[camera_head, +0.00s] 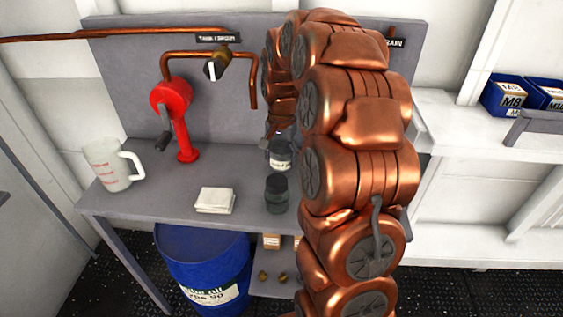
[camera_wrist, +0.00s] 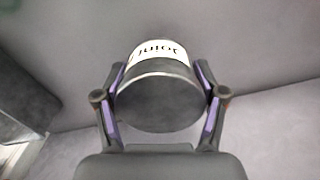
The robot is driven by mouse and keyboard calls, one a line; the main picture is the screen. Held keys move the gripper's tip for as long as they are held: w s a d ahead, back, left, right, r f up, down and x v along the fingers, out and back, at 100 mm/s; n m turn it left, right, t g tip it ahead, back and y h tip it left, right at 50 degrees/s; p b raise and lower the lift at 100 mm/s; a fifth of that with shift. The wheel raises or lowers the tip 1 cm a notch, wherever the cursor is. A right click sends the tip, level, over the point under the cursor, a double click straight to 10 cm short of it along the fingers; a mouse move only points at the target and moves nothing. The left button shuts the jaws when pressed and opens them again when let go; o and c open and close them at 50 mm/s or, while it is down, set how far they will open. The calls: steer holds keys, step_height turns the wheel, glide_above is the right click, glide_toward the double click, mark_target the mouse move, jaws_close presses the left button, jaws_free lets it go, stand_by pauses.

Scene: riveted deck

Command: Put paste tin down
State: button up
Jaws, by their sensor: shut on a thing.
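The paste tin (camera_wrist: 158,100) is dark with a white label band whose lettering, partly readable as "Joint", appears upside down in the wrist view. My gripper (camera_wrist: 160,76) is shut on it, with one finger on each side. In the head view the tin (camera_head: 280,160) shows its white label behind a dark jar, over the grey bench (camera_head: 240,208). My gripper (camera_head: 279,138) is at its top, partly hidden by my copper-coloured arm. I cannot tell whether the tin's base touches the bench.
The dark jar (camera_head: 277,194) stands just in front of the tin. A folded white cloth (camera_head: 215,200), a red hand pump (camera_head: 177,115) and a measuring jug (camera_head: 110,166) are to the left. A copper spout (camera_head: 253,92) hangs nearby. Bare bench lies between cloth and pump.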

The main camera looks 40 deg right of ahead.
mark_target(282, 163)
steer(key=shift+w+d+f+p, duration=0.15)
steer(key=shift+f+p, duration=0.25)
steer(key=shift+f, duration=1.05)
steer(key=shift+f, duration=0.2)
steer(key=o, duration=1.5)
steer(key=shift+c, duration=0.2)
steer(key=shift+r, duration=0.1)
step_height(282, 163, up, 12)
steer(key=shift+r+b, duration=0.1)
steer(key=shift+b, duration=0.8)
